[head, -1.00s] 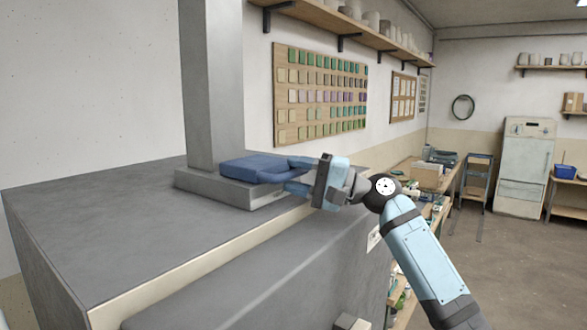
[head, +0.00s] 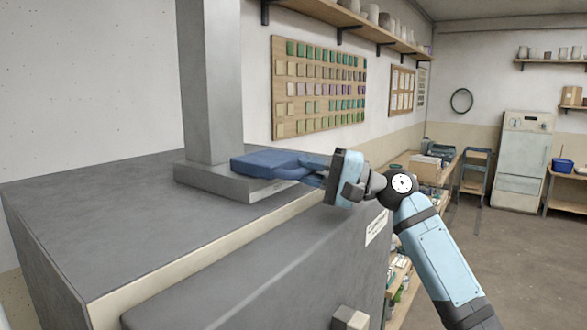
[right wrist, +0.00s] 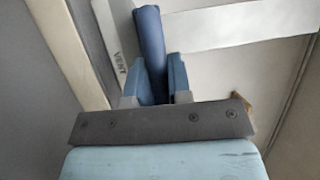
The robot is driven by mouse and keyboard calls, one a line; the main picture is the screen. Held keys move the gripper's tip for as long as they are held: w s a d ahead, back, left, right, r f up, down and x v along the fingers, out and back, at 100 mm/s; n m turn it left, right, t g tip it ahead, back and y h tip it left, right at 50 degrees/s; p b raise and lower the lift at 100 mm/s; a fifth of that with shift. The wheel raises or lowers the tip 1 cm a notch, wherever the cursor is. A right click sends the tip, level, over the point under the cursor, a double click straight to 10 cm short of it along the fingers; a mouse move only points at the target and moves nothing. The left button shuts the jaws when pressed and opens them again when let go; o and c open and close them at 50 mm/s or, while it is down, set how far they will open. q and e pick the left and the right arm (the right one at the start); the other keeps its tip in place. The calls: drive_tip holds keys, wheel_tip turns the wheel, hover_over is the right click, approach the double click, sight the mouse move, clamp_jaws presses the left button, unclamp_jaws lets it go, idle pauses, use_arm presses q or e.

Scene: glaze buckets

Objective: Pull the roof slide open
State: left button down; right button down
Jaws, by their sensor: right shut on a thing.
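The roof slide (head: 262,165) shows as a blue padded-looking piece at the grey flue base on top of the big grey kiln. Its right end narrows towards my right gripper (head: 308,171). The gripper is shut on this blue piece, coming from the right. In the right wrist view the blue bar of the slide (right wrist: 151,42) stands between the two blue fingers of the gripper (right wrist: 153,78). The fingertips are partly hidden in the head view. My left gripper is not in view.
The grey flue column (head: 208,80) rises from the kiln top (head: 95,205). A grey block (head: 348,318) juts from the kiln front. A bench with boxes (head: 424,165) stands behind my right arm. The kiln top left of the flue is clear.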

drive_tip(key=shift+s+d, duration=0.65)
drive_tip(key=shift+d, duration=0.25)
drive_tip(key=shift+a, duration=0.1)
drive_tip(key=c, duration=1.1)
unclamp_jaws()
drive_tip(key=shift+o, duration=0.2)
